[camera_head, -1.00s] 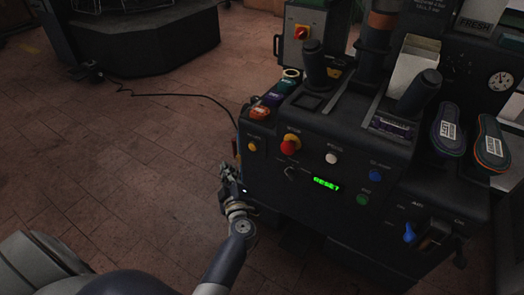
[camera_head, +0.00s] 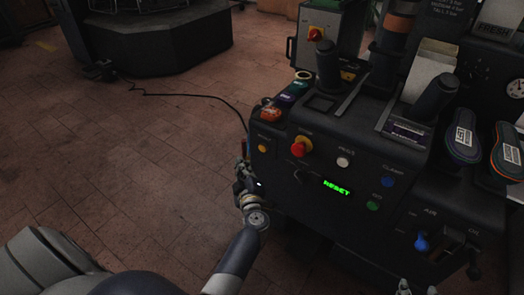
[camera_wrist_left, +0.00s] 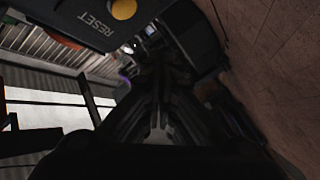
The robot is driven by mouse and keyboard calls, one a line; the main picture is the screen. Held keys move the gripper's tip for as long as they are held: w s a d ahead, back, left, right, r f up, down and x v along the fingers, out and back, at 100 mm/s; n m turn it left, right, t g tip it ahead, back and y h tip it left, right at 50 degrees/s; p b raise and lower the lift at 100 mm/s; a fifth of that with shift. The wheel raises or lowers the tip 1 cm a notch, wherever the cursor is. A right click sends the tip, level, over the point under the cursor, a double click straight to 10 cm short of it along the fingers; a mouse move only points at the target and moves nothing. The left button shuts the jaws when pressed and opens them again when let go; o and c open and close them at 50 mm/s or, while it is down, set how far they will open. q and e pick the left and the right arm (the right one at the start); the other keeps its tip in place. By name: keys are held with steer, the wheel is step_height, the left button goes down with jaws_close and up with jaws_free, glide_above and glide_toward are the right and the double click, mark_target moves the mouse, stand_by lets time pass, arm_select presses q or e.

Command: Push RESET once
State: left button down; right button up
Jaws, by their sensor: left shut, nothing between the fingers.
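The RESET button (camera_head: 262,149) is a small yellow-orange round cap at the left end of the dark machine's front panel. In the left wrist view the yellow cap (camera_wrist_left: 124,9) is at the top edge, beside its white RESET label (camera_wrist_left: 97,22). My left gripper (camera_head: 243,168) is shut and empty, just below and left of the button in the head view, apart from it. In the left wrist view its dark fingers (camera_wrist_left: 158,75) come together below the button. Two small grey tips at the bottom right edge look like my right gripper (camera_head: 417,290), mostly cut off.
A red knob on a yellow base (camera_head: 299,147), a white button (camera_head: 343,162), a blue button (camera_head: 388,181) and a green button (camera_head: 373,205) are on the same panel. A green-lit display (camera_head: 336,188) reads RESET. Open tiled floor (camera_head: 130,190) lies to the left.

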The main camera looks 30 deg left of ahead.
mark_target(263, 148)
arm_select(q)
steer(key=shift+w+d+b, duration=0.15)
steer(key=shift+w+b, duration=0.35)
steer(key=shift+w, duration=1)
steer(key=shift+w+d+b, duration=0.1)
steer(key=shift+w+b, duration=0.4)
steer(key=shift+w, duration=0.95)
arm_select(e)
steer(key=w+a+r+t+y, duration=0.1)
steer(key=w+r+t, duration=0.3)
steer(key=r, duration=0.5)
steer(key=shift+w+a+r+t+y, duration=0.4)
steer(key=shift+a+t, duration=0.45)
steer(key=shift+t, duration=0.15)
arm_select(q)
steer(key=shift+w, duration=0.1)
arm_select(e)
steer(key=shift+f, duration=0.1)
arm_select(q)
steer(key=shift+w, duration=0.3)
arm_select(e)
steer(key=shift+s+d+f+g, duration=0.15)
steer(key=shift+f+g, duration=0.25)
steer(key=shift+f, duration=0.25)
arm_select(q)
steer(key=shift+w+d, duration=0.1)
steer(key=shift+w, duration=0.4)
arm_select(e)
steer(key=shift+r+t, duration=0.3)
steer(key=shift+r, duration=0.2)
